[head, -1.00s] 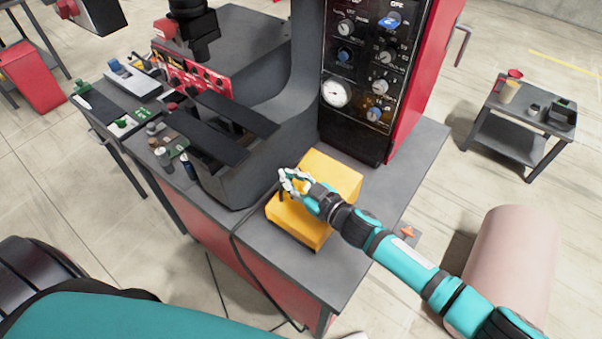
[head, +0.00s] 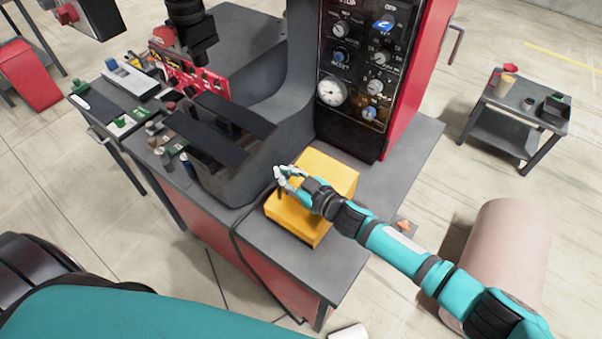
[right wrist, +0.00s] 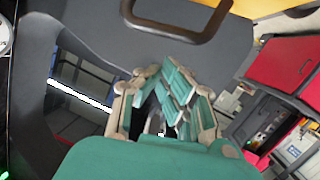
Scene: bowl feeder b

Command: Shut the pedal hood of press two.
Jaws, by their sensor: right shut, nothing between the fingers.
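The yellow pedal hood (head: 338,169) is a boxy cover on the grey bench top beside the press. I cannot tell from these views how far it is open. My right gripper (head: 282,178) is over its left side, with the fingers together and nothing held. In the right wrist view, the gripper's fingers (right wrist: 165,100) are below a dark loop handle (right wrist: 180,30), apart from it in the picture. A yellow edge of the hood (right wrist: 213,3) shows at the top. My gripper and forearm hide part of the hood. My left gripper is out of view.
The black control panel (head: 357,60) with knobs and a gauge stands behind the hood. The dark press frame (head: 235,165) is to its left. A black cable (head: 238,250) runs over the bench's front edge. The grey bench top (head: 405,165) is clear at right.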

